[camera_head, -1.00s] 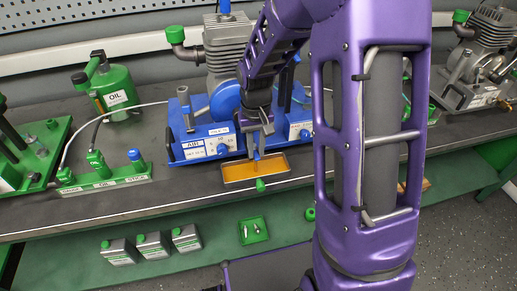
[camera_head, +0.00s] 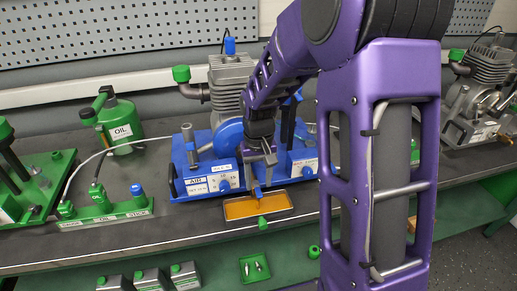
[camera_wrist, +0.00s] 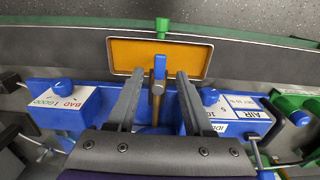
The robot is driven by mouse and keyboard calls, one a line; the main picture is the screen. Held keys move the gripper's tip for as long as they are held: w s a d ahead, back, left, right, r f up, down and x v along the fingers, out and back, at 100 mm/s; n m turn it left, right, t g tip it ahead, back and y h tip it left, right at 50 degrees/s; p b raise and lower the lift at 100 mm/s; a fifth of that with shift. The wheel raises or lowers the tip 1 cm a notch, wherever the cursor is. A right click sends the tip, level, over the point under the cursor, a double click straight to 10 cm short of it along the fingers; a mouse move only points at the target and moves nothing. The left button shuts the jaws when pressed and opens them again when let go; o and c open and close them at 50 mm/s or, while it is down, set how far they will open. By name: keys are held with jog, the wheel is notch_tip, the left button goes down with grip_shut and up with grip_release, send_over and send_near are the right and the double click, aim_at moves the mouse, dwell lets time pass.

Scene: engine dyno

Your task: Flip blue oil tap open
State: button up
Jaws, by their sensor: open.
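The blue oil tap (camera_wrist: 159,67) is a small blue lever on a brass stem, at the front of the blue engine stand (camera_head: 205,186). In the wrist view it lies between the two fingers of my gripper (camera_wrist: 160,76), with a gap on each side. The lever points over the edge of the orange-bottomed oil tray (camera_wrist: 132,52). My gripper is open. In the head view my gripper (camera_head: 258,164) is just above the tap (camera_head: 258,193), and the tray (camera_head: 240,209) lies below it on the bench.
Blue knobs and labelled panels flank the tap on the stand, with one panel (camera_wrist: 72,100) at left in the wrist view. A green oil can (camera_head: 121,124) and a green oil stick block (camera_head: 110,210) stand to the left.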

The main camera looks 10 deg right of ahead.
aim_at(259, 191)
notch_tip(259, 191, up, 15)
jog(key=p, duration=0.1)
dwell(0.4)
